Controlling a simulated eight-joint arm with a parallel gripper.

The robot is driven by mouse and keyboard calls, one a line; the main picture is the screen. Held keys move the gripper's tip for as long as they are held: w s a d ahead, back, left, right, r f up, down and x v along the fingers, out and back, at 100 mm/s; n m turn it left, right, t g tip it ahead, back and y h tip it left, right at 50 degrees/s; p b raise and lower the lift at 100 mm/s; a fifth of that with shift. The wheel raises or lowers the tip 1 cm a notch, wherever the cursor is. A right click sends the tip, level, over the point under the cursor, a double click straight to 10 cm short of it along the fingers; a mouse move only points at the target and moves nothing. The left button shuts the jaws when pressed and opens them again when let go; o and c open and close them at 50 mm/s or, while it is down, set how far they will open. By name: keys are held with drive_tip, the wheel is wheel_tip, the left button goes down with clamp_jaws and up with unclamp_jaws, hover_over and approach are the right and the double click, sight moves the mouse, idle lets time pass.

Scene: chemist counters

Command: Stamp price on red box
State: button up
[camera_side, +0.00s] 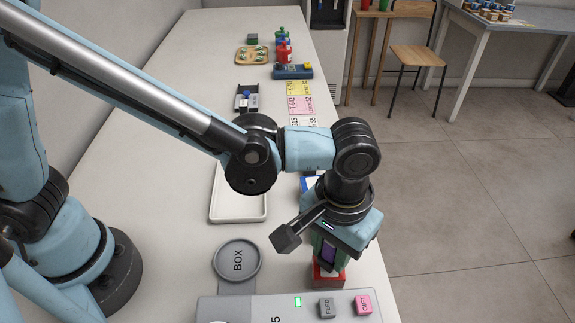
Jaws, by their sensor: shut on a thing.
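My gripper (326,256) points down near the right edge of the counter. It is shut on a small block with green and purple parts (328,257), possibly the price stamp; my gripper hides much of it. A red box (326,280) is directly below the held block, near the grey machine. The block's lower end is at the top of the red box. I cannot tell whether they touch.
A white tray (217,215) is behind the pad.

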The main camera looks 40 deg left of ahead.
drive_tip(key=shift+f, duration=0.6)
idle(1.6)
drive_tip(key=shift+r, duration=0.1)
drive_tip(key=shift+r, duration=3.45)
drive_tip(key=w+a+r, duration=0.2)
drive_tip(key=a, duration=0.7)
drive_tip(key=w+a+r, duration=0.2)
drive_tip(key=a, duration=0.8)
drive_tip(key=w+a+r, duration=0.1)
drive_tip(key=a+r, duration=0.2)
drive_tip(key=a, duration=0.6)
drive_tip(key=shift+w+a, duration=0.25)
drive_tip(key=shift+w, duration=0.15)
drive_tip(key=shift+w, duration=0.1)
